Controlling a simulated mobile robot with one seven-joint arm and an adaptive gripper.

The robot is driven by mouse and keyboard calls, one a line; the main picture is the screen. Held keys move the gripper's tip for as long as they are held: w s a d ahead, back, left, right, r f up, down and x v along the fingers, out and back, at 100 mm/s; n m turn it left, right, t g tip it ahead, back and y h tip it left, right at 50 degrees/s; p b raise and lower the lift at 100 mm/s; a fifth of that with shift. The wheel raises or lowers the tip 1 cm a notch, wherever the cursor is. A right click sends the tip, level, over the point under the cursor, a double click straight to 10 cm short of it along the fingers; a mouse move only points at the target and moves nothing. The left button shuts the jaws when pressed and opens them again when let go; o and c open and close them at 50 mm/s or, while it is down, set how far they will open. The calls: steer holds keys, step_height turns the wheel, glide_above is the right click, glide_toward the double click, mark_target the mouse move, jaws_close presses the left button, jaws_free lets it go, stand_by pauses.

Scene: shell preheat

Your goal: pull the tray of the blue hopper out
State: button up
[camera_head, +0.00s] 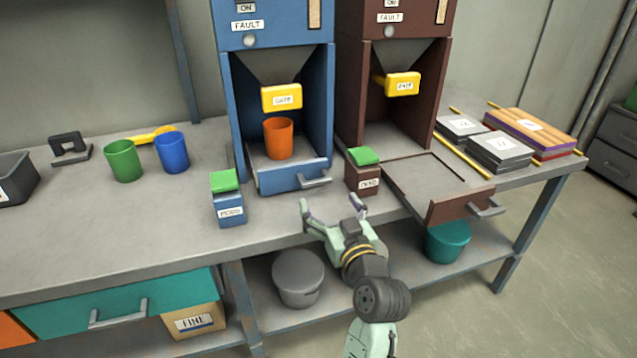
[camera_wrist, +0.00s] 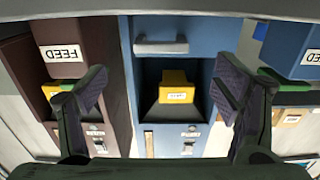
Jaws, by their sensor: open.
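The blue hopper (camera_head: 227,110) stands on the workbench with a yellow gate (camera_head: 281,98). An orange cup (camera_head: 279,139) stands under the gate on the hopper's tray. The tray's blue front (camera_head: 280,181) sits near the hopper's mouth, and its grey handle (camera_head: 315,181) faces forward. In the wrist view the handle (camera_wrist: 160,45) lies ahead, above the space between my fingers. My gripper (camera_head: 330,203) is open and empty, in front of and below the handle, apart from it. The yellow gate (camera_wrist: 176,87) also shows in the wrist view.
A blue feed box (camera_head: 229,208) and a brown feed box (camera_head: 362,182) with green tops flank the tray. The brown hopper's tray (camera_head: 455,207) is pulled out at the right. Green (camera_head: 123,161) and blue (camera_head: 172,152) cups stand left.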

mark_target(317, 183)
steer(key=p+x, duration=0.2)
steer(key=x, duration=0.7)
steer(key=shift+c, duration=0.2)
steer(key=c, duration=1.6)
